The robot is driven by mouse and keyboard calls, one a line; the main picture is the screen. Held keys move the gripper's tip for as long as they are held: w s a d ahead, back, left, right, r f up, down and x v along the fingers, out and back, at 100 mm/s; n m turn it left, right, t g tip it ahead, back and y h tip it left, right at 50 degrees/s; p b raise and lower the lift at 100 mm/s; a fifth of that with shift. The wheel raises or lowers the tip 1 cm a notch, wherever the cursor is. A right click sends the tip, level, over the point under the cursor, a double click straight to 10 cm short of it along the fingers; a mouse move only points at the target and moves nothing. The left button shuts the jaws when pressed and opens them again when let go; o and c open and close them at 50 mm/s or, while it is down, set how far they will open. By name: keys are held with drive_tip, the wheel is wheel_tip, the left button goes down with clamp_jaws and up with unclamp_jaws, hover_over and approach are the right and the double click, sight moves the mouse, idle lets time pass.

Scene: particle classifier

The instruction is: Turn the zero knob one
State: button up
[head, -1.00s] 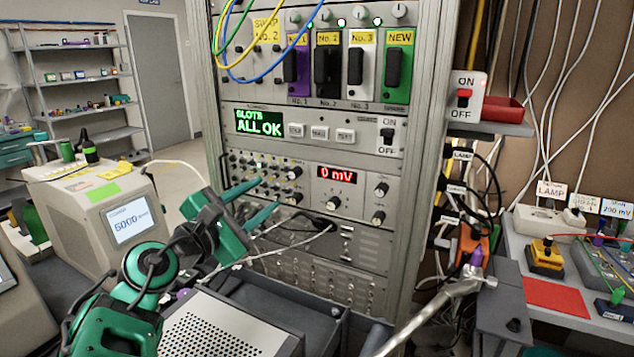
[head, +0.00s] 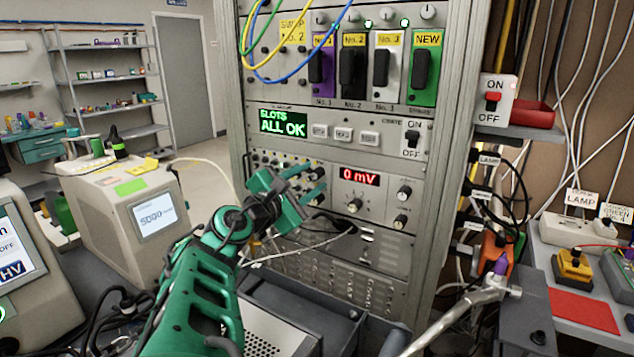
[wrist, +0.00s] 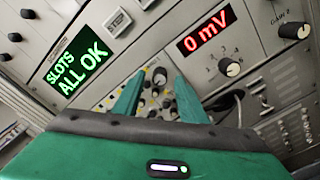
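My gripper (head: 311,181) is in front of the knob panel left of the red "0 mV" display (head: 359,176). In the wrist view, its two green fingers (wrist: 160,80) are apart, with nothing held between them. Small round knobs show in the gap, among them a grey one (wrist: 160,76). A dark knob (head: 318,172) shows by the fingertips in the head view. Their labels are too small to read, so I cannot tell which is zero knob one. Contact with a knob cannot be made out. My gripper hides part of the panel.
A selector knob (wrist: 229,67) sits below the display, with a gain knob (wrist: 294,30) farther right. The green "ALL OK" screen (head: 283,122) is above. A pale cable (head: 300,249) hangs below the panel. A beige instrument (head: 125,215) stands left.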

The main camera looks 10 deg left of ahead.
clamp_jaws()
drive_tip(key=shift+m, duration=0.6)
unclamp_jaws()
